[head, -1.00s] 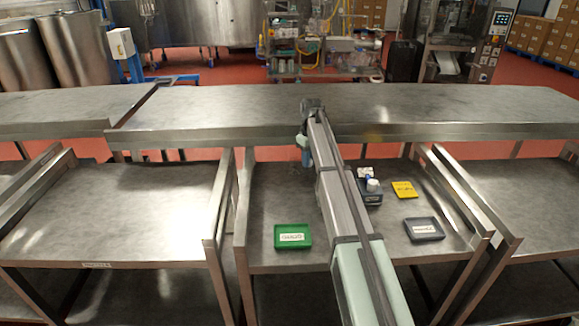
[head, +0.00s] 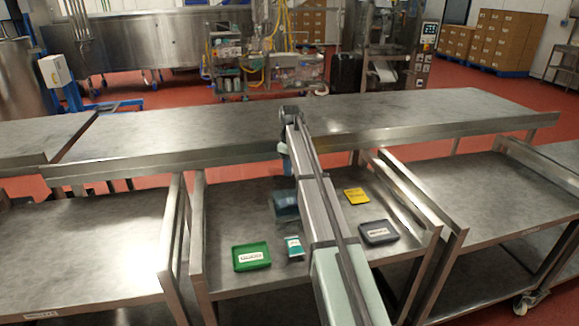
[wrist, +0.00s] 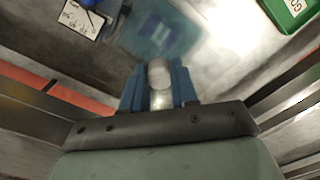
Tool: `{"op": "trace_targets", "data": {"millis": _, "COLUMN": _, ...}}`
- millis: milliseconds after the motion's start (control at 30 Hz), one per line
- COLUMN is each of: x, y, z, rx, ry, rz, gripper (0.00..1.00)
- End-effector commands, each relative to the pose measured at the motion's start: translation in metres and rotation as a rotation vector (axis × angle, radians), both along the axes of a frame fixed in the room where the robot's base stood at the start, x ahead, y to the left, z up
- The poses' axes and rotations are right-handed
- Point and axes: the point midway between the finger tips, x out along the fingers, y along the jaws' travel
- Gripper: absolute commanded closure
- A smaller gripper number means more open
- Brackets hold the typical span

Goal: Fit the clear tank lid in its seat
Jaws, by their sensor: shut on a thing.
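My gripper (wrist: 158,80) has its blue fingers shut on a pale, round, see-through piece, which I take to be part of the clear tank lid (wrist: 159,73). A blurred, see-through bluish shape (wrist: 155,36) shows beyond the fingertips in the wrist view; I cannot tell whether it is lid or something below it. In the head view a dark teal box-like thing (head: 285,206) stands on the cart just left of my arm, below the gripper. I cannot tell whether it is the tank. The seat is not clearly seen.
A green tray (head: 235,260) and a teal-and-white packet (head: 294,247) lie left of my arm on the cart shelf (head: 225,210). A yellow card (head: 356,196) and a dark grey tray (head: 379,232) lie right of it. Raised cart rails and the long steel table (head: 400,115) bound the space.

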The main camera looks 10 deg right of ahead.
Motion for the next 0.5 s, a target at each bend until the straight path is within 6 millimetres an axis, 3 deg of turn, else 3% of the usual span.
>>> {"op": "trace_targets", "data": {"millis": 500, "x": -0.001, "y": 0.0, "z": -0.042, "rx": 0.0, "ry": 0.001, "rz": -0.001, "gripper": 1.0}}
